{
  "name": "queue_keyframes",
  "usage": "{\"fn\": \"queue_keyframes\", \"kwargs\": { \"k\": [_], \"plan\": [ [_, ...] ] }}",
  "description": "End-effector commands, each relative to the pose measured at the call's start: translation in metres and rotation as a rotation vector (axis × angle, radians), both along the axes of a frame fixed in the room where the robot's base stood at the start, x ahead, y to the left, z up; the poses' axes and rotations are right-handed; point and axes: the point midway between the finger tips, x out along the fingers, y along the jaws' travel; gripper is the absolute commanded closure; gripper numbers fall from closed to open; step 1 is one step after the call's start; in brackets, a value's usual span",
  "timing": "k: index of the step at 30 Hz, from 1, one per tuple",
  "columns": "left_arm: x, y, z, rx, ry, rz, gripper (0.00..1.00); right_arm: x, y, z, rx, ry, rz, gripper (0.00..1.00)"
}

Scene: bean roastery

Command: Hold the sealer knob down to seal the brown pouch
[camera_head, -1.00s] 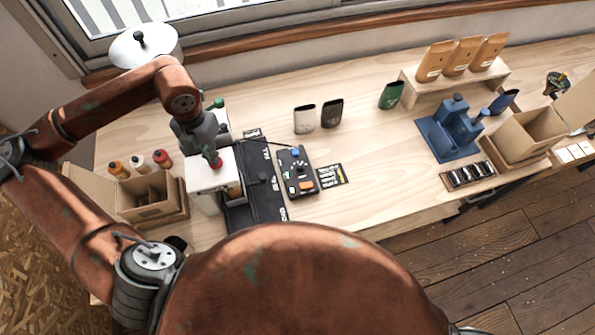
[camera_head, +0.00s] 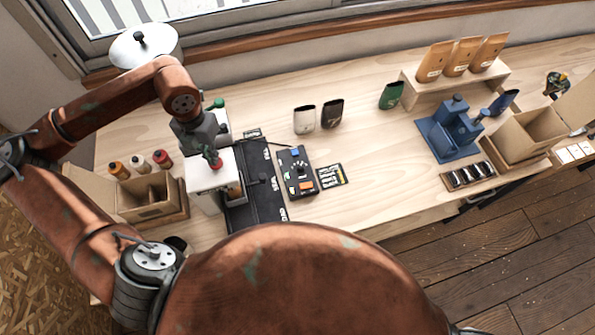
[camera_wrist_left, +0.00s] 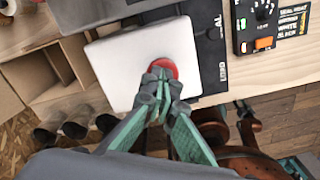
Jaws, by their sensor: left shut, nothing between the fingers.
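The sealer is a white-topped unit (camera_head: 203,172) at the left of the bench, with a red knob (camera_head: 216,165) on top. In the left wrist view the red knob (camera_wrist_left: 163,68) sits near the right side of the white top (camera_wrist_left: 130,62). My left gripper (camera_head: 211,154) is shut and empty, its fingertips (camera_wrist_left: 158,84) at the knob and partly covering it; I cannot tell how far the knob is pressed. A dark brown pouch (camera_head: 332,113) stands on the bench. A small brownish patch shows beside the sealer, too hidden to identify. My right gripper is out of view.
A black mat (camera_head: 262,190) and a control box (camera_head: 297,172) with dial and orange switch lie right of the sealer. A divided cardboard box (camera_head: 146,213) stands to the left. A blue stand (camera_head: 452,130) and a riser with three tan pouches (camera_head: 468,57) are farther right.

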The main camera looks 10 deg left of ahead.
Motion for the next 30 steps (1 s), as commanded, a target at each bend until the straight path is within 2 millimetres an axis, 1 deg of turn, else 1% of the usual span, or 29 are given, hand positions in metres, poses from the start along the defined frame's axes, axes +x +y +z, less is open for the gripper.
{"fn": "queue_keyframes", "kwargs": {
  "k": [10, 14, 30],
  "plan": [
    [-0.001, 0.0, -0.001, 0.001, 0.002, 0.0, 1.0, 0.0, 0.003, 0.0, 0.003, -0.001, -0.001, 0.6],
    [0.0, 0.0, 0.002, 0.001, 0.002, 0.0, 1.0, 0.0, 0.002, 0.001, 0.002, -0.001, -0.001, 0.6],
    [0.0, 0.0, 0.047, 0.0, -0.001, 0.0, 1.0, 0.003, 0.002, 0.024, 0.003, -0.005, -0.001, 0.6]
  ]
}}
